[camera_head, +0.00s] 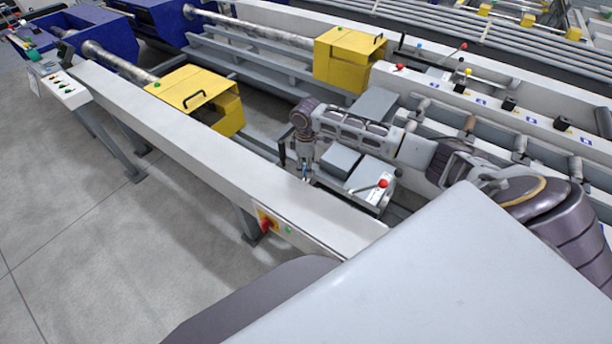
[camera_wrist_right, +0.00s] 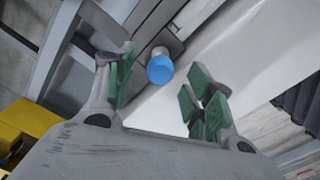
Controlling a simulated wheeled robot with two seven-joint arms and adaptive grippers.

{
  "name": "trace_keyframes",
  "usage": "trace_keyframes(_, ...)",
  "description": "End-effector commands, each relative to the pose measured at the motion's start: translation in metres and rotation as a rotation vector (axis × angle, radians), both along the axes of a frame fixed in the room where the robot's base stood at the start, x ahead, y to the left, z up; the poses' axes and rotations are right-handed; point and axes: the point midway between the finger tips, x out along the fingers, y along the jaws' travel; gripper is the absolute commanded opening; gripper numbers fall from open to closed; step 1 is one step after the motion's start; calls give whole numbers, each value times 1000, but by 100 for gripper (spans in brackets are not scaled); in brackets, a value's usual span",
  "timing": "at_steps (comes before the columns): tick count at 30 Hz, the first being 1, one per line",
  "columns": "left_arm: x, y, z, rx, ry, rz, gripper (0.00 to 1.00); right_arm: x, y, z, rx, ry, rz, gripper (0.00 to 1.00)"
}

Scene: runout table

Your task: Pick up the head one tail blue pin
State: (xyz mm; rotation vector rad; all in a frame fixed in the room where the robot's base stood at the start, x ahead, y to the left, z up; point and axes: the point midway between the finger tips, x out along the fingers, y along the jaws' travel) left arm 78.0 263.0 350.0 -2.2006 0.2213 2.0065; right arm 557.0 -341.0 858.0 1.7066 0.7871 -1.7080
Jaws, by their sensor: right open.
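The blue pin (camera_wrist_right: 160,68) shows in the right wrist view as a round blue cap on a pale cylindrical stem. It stands close to the light grey rail of the table. My right gripper (camera_wrist_right: 160,92) is open, with its green-padded fingers on either side of the pin's line and no visible contact with it. In the head view my right arm reaches in from the right and the right gripper (camera_head: 305,172) points down at the rail's inner edge. A small bit of blue shows at its fingertips. My left gripper is not in view.
Yellow covers (camera_head: 198,92) stand over the bars further back. A grey box with a red-knobbed lever (camera_head: 382,184) sits just right of the gripper. The long pale rail (camera_head: 200,140) runs in front, with a red switch (camera_head: 266,224) on its side. Open floor lies at left.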

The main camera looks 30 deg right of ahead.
Motion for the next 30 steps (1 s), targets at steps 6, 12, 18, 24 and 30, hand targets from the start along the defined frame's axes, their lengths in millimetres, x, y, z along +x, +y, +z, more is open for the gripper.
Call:
trace_keyframes(6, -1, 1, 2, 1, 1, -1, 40, -1, 1, -23, 1, 0, 1, 53)
trace_keyframes(12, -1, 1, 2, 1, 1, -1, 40, -1, 0, -29, 0, 0, 1, 53)
trace_keyframes(18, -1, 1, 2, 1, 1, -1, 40, -1, 0, -29, 0, 0, 1, 53)
trace_keyframes(24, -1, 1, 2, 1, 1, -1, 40, -1, 0, -29, 1, -1, 1, 52)
trace_keyframes(30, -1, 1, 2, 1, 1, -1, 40, -1, 0, -29, 1, -1, 1, 26)
